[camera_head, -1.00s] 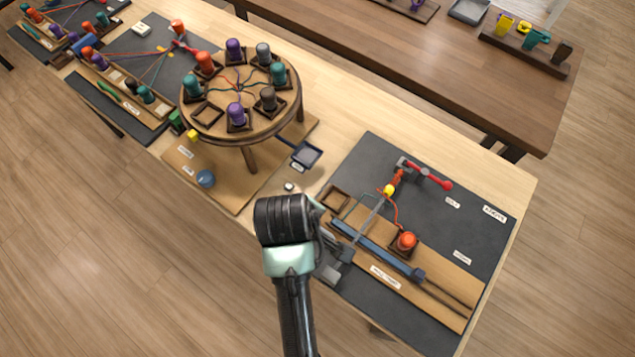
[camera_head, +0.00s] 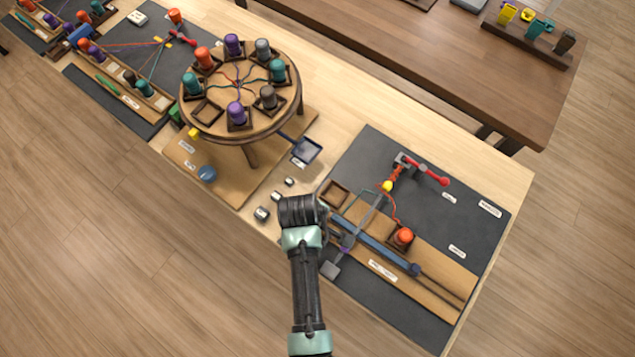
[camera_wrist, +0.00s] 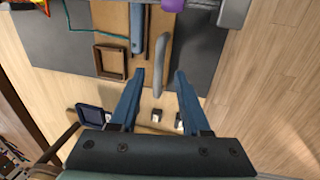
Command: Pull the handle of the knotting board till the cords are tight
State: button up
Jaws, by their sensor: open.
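The knotting board (camera_head: 440,215) is a dark mat with a wooden strip and a blue rail (camera_head: 377,246) at the right of the head view. A yellow bead (camera_head: 387,187), a red lever (camera_head: 431,174) and an orange bobbin (camera_head: 403,236) with an orange cord are on it. In the wrist view a light grey rounded bar (camera_wrist: 161,62), which looks like the handle, stands beside the rail's end. My gripper (camera_wrist: 160,80) is open, its blue fingers on either side of the bar's near end. Contact cannot be told. In the head view my wrist hides the bar.
A round braiding stand (camera_head: 240,90) with several bobbins stands to the left. An empty wooden square holder (camera_head: 334,193), a dark blue tray (camera_head: 306,151) and small metal cubes (camera_head: 262,214) are close to my gripper. A grey block (camera_head: 330,270) lies at the board's near edge.

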jog(key=shift+w+d+f, duration=0.1)
jog(key=shift+w+f, duration=0.15)
jog(key=shift+f, duration=0.8)
jog(key=shift+c, duration=0.4)
grip_shut()
dwell(0.3)
